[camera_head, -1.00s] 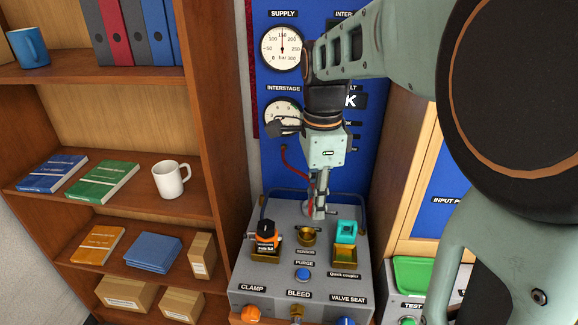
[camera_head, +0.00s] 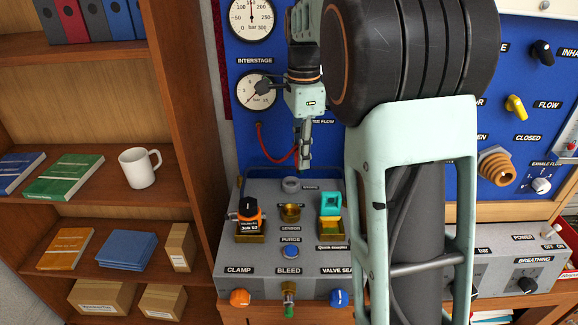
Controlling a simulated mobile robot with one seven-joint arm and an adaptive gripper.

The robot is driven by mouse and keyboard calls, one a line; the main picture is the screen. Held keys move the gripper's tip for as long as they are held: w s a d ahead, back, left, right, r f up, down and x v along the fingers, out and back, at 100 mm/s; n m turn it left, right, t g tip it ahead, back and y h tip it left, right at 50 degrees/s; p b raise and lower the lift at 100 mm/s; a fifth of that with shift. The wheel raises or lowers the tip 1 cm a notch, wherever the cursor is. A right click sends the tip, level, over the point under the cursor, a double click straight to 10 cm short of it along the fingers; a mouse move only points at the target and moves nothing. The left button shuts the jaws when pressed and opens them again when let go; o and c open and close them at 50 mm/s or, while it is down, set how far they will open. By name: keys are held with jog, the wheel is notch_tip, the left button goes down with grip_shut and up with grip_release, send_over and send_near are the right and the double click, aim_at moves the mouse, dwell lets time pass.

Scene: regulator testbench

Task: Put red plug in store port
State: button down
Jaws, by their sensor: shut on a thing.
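My gripper (camera_head: 304,161) points down in front of the blue panel, above and slightly right of the grey ring-shaped port (camera_head: 291,184) at the back of the grey box. The small label beside this port is too small to read surely. A thin red hose (camera_head: 271,150) hangs from the panel below the interstage gauge and runs to my fingers. My gripper is shut on the red plug at the hose's end; the plug itself is mostly hidden by the fingers. The port looks empty, with a gap below the fingertips.
On the grey box (camera_head: 232,270) stand an orange-and-black device (camera_head: 249,214), a brass cup (camera_head: 290,212) and a teal block (camera_head: 331,203) on a brass holder. My arm covers the right side. A shelf with a white mug (camera_head: 140,167) stands left.

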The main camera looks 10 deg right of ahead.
jog(key=w+f, duration=0.6)
jog(key=shift+a+p, duration=0.3)
jog(key=shift+a, duration=0.1)
jog(key=shift+w+f, duration=0.15)
jog(key=shift+f, duration=0.8)
jog(key=shift+w+f, duration=0.1)
jog(key=shift+f, duration=0.8)
jog(key=shift+f, duration=0.25)
jog(key=c, duration=1.8)
grip_release()
jog(key=shift+r, duration=0.1)
notch_tip(320, 180, up, 12)
jog(key=shift+r+p, duration=0.2)
jog(key=shift+p, duration=0.15)
